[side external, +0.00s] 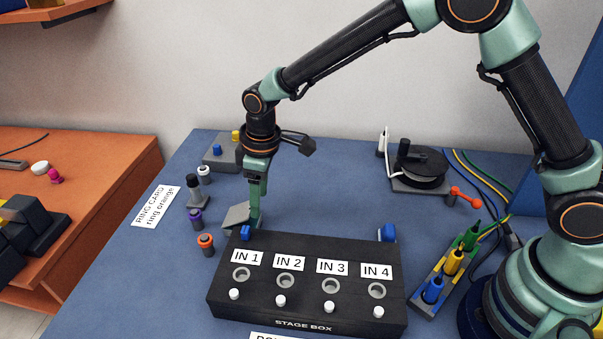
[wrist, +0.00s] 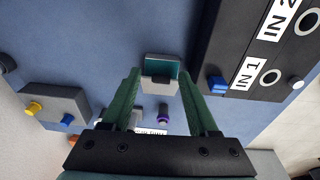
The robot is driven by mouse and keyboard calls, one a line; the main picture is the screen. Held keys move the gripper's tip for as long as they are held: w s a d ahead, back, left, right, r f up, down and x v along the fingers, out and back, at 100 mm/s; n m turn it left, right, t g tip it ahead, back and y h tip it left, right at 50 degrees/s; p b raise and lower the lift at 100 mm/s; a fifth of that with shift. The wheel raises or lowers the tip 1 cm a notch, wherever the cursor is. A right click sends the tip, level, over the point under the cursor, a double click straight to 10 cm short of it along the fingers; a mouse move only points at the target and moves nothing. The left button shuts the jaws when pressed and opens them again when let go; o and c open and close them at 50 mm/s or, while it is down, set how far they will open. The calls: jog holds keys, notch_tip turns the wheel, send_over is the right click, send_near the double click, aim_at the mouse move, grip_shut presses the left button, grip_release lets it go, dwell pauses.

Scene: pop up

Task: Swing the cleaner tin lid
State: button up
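The cleaner tin (wrist: 162,67) is a small box with a teal inside, seen between my fingertips in the wrist view. A pale grey flap, which looks like its lid (wrist: 160,83), shows along its near edge. In the side view the grey lid (side external: 236,216) is tilted beside my fingers, behind the stage box's left end; most of the tin is hidden there. My gripper (side external: 252,222) points down at the tin. In the wrist view my gripper (wrist: 160,74) is open, with one green finger on each side of the tin. I cannot tell whether they touch it.
The black stage box (side external: 305,290) stands just in front, with a blue block (side external: 246,233) at its rear left. Purple (side external: 196,218) and orange (side external: 205,243) ringed plugs stand to the left. A cable reel (side external: 418,165) is at the back right.

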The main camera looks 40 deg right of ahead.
notch_tip(320, 180, up, 12)
jog(key=s, duration=0.1)
jog(key=shift+s+d, duration=0.2)
jog(key=shift+d, duration=0.1)
dwell(0.3)
jog(key=shift+r, duration=0.15)
jog(key=c, duration=0.5)
jog(key=r, duration=0.2)
jog(key=t, duration=0.1)
jog(key=shift+w+d+r, duration=0.15)
jog(key=shift+w+r, duration=0.1)
jog(key=shift+r, duration=0.15)
grip_shut()
jog(key=f, duration=0.4)
jog(key=w+a+f, duration=0.1)
jog(key=f, duration=0.7)
jog(key=shift+w+a, duration=0.15)
jog(key=shift+f, duration=0.85)
